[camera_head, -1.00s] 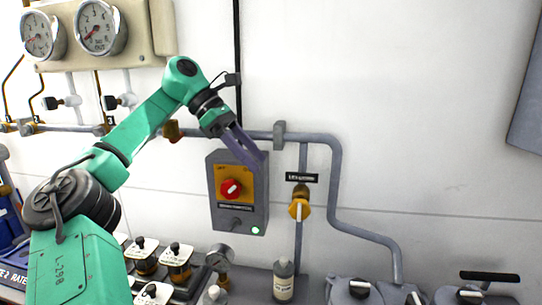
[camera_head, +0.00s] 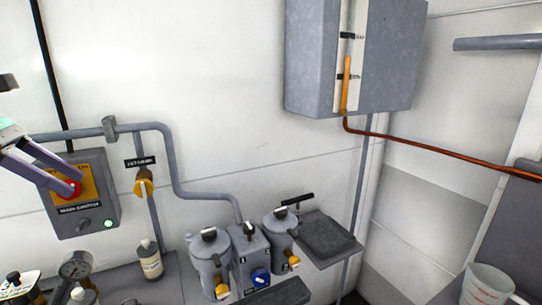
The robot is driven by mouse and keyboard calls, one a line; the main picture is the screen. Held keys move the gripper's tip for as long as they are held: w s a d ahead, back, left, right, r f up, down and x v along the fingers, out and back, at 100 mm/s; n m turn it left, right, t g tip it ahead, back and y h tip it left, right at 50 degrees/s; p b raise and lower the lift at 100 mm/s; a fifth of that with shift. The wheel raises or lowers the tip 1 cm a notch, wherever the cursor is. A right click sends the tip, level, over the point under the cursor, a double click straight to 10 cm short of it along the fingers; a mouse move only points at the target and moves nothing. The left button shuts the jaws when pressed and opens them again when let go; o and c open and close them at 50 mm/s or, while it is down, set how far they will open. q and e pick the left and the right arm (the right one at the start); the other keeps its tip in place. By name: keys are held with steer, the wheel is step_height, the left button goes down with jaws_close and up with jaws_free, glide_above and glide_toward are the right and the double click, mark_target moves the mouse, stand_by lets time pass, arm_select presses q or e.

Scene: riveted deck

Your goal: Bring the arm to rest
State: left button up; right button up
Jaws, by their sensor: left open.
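My left gripper (camera_head: 72,168) comes in at the left edge of the head view, its two grey-purple fingers spread apart. It is in front of the grey main switch box (camera_head: 85,218). The box has a yellow plate and a red knob (camera_head: 70,190), which the fingers partly overlap. Whether the fingers touch the knob I cannot tell. A green lamp (camera_head: 108,224) glows at the box's lower right. Nothing shows between the fingers. Most of the left arm is out of the picture, and my right gripper is not in view.
A bottle (camera_head: 149,260), a gauge (camera_head: 76,266) and grey canisters (camera_head: 209,262) stand below. A grey cabinet (camera_head: 390,60) hangs upper right.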

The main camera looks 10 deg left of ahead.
arm_select(q)
steer(key=w+d+f+n+t+h, duration=0.25)
steer(key=w+f+n+t, duration=0.2)
steer(key=w+f, duration=0.25)
steer(key=w+d+f+n+t+h, duration=0.1)
steer(key=w+d+f+n+t, duration=0.25)
steer(key=w+f+n, duration=0.35)
step_height(320, 180, down, 16)
steer(key=w+d+n+t+y, duration=0.1)
steer(key=n+t+y, duration=0.1)
steer(key=n+y, duration=1.25)
steer(key=s+d+f+n+g+h, duration=0.2)
steer(key=s+d+f+n+g, duration=0.4)
steer(key=s+f+n, duration=0.45)
steer(key=s+d+f+n+g+h, duration=0.3)
steer(key=s+d+f+n+g, duration=0.4)
steer(key=s, duration=0.6)
step_height(320, 180, down, 21)
steer(key=s+a, duration=0.1)
steer(key=s, duration=0.1)
steer(key=s+a+f+g, duration=0.1)
steer(key=s+a+f, duration=0.2)
steer(key=s+f, duration=1.1)
steer(key=s, duration=0.2)
steer(key=shift+s+f+n+y, duration=0.3)
steer(key=shift+f+n, duration=0.05)
steer(key=shift+f, duration=0.05)
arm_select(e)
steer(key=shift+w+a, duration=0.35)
